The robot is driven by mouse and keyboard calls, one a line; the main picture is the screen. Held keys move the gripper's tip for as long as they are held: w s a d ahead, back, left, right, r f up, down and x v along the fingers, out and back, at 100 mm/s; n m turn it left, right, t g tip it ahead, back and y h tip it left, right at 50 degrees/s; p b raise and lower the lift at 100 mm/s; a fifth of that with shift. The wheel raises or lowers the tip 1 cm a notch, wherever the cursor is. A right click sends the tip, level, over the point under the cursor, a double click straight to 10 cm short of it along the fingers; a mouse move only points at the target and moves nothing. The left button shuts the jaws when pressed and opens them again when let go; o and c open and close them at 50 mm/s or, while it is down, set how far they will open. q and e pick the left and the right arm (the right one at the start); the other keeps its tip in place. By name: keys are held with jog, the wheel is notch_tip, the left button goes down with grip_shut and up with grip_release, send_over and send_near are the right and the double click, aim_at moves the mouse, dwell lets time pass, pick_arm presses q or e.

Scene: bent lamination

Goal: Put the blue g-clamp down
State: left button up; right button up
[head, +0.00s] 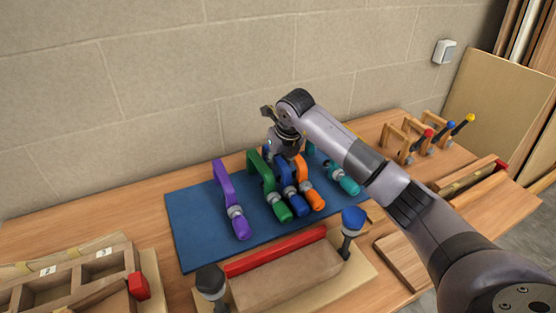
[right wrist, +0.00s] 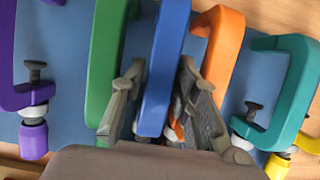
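The blue g-clamp (head: 291,196) stands on the blue mat (head: 190,213), between the green clamp (head: 263,181) and the orange clamp (head: 309,184). In the right wrist view the blue clamp's frame (right wrist: 165,65) lies between the fingers of my right gripper (right wrist: 163,75). Narrow gaps show beside the frame, so the fingers look slightly apart from it. In the head view my right gripper (head: 284,139) is above and behind the clamps, and its fingertips are mostly hidden. My left gripper is out of view.
A purple clamp (head: 227,198) stands to the left and a teal clamp (head: 341,177) to the right. The green and orange clamps are very close to the right fingers. A wooden jig with a red bar (head: 275,252) lies in front. The wall is close behind.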

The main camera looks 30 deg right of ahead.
jog(key=b+v, duration=0.1)
jog(key=v, duration=1.1)
jog(key=shift+b, duration=0.3)
